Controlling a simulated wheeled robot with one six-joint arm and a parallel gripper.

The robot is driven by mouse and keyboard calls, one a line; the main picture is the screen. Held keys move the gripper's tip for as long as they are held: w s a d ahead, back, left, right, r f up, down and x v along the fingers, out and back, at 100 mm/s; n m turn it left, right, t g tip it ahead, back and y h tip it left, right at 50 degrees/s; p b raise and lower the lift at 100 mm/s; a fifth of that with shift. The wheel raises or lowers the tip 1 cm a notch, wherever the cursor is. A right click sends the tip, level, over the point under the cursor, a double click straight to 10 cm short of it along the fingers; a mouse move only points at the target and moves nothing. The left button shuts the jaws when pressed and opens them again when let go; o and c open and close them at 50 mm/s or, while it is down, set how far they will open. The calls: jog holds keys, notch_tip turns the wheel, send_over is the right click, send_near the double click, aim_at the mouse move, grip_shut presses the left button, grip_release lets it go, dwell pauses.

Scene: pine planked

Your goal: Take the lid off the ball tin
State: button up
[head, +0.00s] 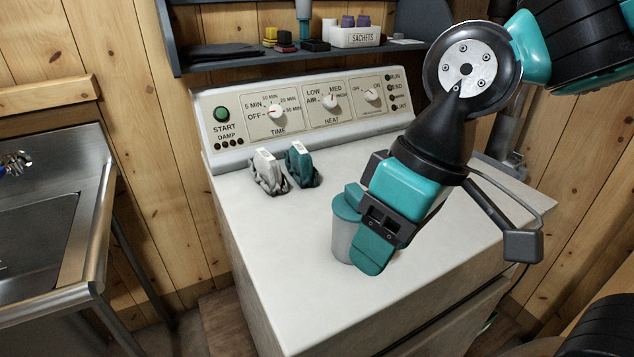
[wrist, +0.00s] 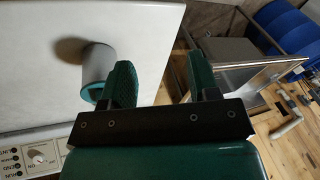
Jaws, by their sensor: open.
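The ball tin (head: 342,241) is a pale grey cylinder with a teal lid (head: 344,209). It stands upright on the white machine top, and the lid is on it. My gripper (head: 364,226) is above the machine top and hides the tin's right side in the head view. In the wrist view my gripper (wrist: 163,82) has its two green fingers apart with nothing between them. The tin (wrist: 98,62) is there left of the left finger, outside the jaws, its teal lid (wrist: 91,92) partly behind that finger. I cannot tell whether they touch.
A grey and a teal clip-like object (head: 300,165) stand behind the tin on the machine top (head: 270,235). The control panel (head: 300,105) rises at the back, below a dark shelf with a sachets box (head: 354,37). A metal sink (head: 45,210) is at left. The front left of the top is clear.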

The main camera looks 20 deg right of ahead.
jog(key=w+d+r+m+t+h+p, duration=0.1)
jog(key=w+d+r+m+h+p, duration=0.3)
jog(key=w+r+p, duration=0.55)
jog(key=m+b, duration=0.1)
send_over(358, 190)
jog(key=shift+y, duration=0.3)
jog(key=f, duration=0.9)
jog(key=shift+s+a+f, duration=0.15)
jog(key=shift+s+a, duration=0.05)
jog(key=shift+a, duration=0.05)
jog(key=shift+w+d+f+p, duration=0.15)
jog(key=shift+f+p, duration=0.15)
jog(key=shift+f, duration=1)
jog(key=shift+w+d+f+p, duration=0.1)
jog(key=shift+f+p, duration=0.2)
jog(key=shift+f, duration=1)
jog(key=c, duration=1)
jog(key=shift+r, duration=0.1)
